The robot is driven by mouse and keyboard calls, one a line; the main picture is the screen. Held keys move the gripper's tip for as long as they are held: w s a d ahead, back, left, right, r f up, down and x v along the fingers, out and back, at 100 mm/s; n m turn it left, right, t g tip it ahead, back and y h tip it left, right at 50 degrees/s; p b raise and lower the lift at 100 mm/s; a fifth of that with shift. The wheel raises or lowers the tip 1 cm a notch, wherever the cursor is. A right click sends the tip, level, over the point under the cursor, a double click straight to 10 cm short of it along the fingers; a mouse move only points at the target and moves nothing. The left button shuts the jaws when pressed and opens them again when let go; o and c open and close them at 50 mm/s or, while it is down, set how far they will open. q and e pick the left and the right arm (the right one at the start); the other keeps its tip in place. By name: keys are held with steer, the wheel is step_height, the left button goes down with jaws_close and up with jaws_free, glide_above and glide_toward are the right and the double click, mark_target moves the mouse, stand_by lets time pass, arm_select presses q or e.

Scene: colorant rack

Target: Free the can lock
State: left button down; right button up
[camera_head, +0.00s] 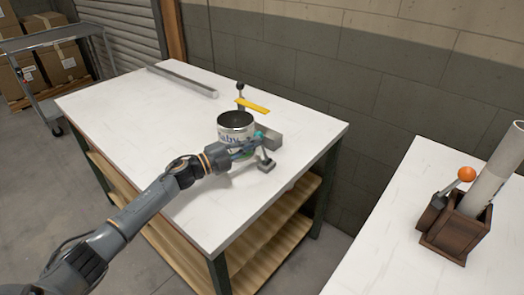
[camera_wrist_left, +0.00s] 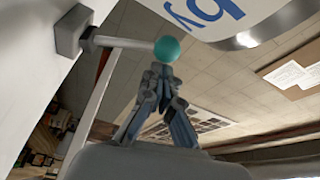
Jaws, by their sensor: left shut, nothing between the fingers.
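An open metal can (camera_head: 236,127) with a white and blue label stands on the white table, held in a grey fixture (camera_head: 268,137). The lock lever has a teal ball knob (camera_head: 258,135) on a thin rod; in the left wrist view the teal knob (camera_wrist_left: 167,49) sits at the end of a grey rod from a square block. My left gripper (camera_head: 246,144) is shut and empty in front of the can. In the wrist view its fingertips (camera_wrist_left: 160,72) are just below the knob; I cannot tell whether they touch it. My right gripper is not in view.
A yellow bar (camera_head: 253,106) on a post stands behind the can. A long grey bar (camera_head: 182,82) lies along the table's back left. A wooden box with an orange-knobbed lever (camera_head: 467,174) is on another table at right. The white table (camera_head: 130,125) is mostly clear.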

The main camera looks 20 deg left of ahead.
arm_select(q)
steer(key=shift+w+a+f+n, duration=0.2)
steer(key=shift+a+n, duration=0.3)
steer(key=shift+n, duration=0.3)
